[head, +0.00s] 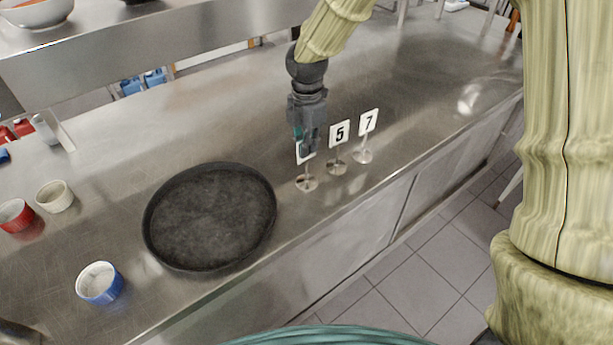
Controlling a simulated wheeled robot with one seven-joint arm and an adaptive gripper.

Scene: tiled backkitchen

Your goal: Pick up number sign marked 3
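Three number signs stand in a row on the steel counter, each a white plate on a thin stem with a round metal base. The leftmost sign (307,183) has its plate mostly hidden behind my gripper, so its number cannot be read. The middle sign (339,134) shows 5 and the right sign (368,122) shows 7. My gripper (308,147) points down at the leftmost sign's plate, overlapping it in the head view. Its fingers are too small and dark to tell whether they are open or closed on the plate. The leftmost base appears to rest on the counter.
A large black round pan (210,217) lies left of the signs. Blue (101,283), red (17,217) and cream (54,196) ramekins stand farther left. The counter's front edge runs close to the signs. A raised steel shelf (150,48) spans the back left.

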